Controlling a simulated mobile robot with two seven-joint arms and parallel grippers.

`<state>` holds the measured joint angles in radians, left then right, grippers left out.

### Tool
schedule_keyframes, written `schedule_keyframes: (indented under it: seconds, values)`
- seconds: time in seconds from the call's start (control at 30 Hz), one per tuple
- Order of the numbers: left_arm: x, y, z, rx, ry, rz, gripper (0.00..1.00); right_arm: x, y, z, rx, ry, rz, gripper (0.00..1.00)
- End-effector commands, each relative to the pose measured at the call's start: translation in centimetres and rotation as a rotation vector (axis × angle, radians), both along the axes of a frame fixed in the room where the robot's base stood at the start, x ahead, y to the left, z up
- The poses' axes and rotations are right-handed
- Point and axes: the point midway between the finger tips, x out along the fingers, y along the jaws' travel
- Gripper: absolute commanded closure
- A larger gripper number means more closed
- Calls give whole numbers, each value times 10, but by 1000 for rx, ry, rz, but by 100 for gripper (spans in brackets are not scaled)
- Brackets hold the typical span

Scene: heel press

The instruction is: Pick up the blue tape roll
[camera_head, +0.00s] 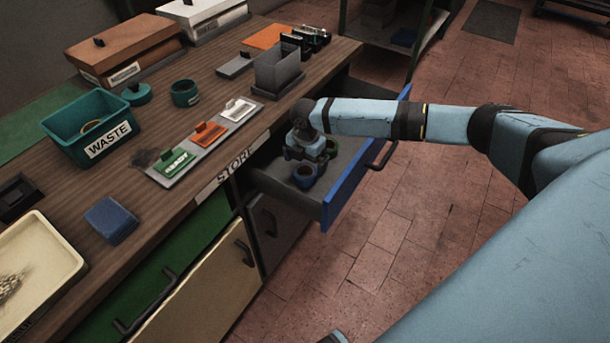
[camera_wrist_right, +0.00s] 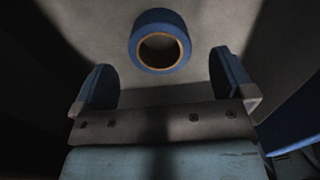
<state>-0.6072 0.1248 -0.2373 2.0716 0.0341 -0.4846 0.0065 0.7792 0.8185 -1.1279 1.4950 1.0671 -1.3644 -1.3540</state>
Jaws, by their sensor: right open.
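The blue tape roll (camera_wrist_right: 160,42), with a tan inner core, lies in the open drawer (camera_head: 343,192). In the right wrist view it sits ahead of and between the two fingers, not gripped. In the head view the tape roll (camera_head: 304,178) shows inside the drawer near the fingers. My right gripper (camera_head: 305,165) reaches down into the drawer, open and empty, with a blue finger on each side in the right wrist view (camera_wrist_right: 163,85). The arm and wrist hide part of the drawer's inside. My left gripper is not in view.
The drawer's blue front and dark handle (camera_head: 385,155) stand out over the tiled floor. The bench top (camera_head: 210,125) above carries a teal WASTE bin (camera_head: 75,140), a row of coloured labelled pieces (camera_head: 207,135), a grey holder (camera_head: 279,75) and a blue block (camera_head: 111,220).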

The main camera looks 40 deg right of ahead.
Motion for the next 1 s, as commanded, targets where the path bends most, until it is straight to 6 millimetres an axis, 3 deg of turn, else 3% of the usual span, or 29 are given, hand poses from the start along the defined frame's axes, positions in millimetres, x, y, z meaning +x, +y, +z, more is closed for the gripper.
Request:
schedule_keyframes:
  seconds: [0.3, 0.53, 0.77, 1.0]
  values:
    - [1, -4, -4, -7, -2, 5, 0, -1, 2, -44, -1, 2, -1, 0]
    - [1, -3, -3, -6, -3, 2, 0, -1, 2, -45, 0, 1, -1, 0]
    - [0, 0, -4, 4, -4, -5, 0, -1, 2, -45, 0, 1, -1, 52]
    - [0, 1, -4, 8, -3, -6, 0, 0, 2, -45, 0, 0, -1, 52]
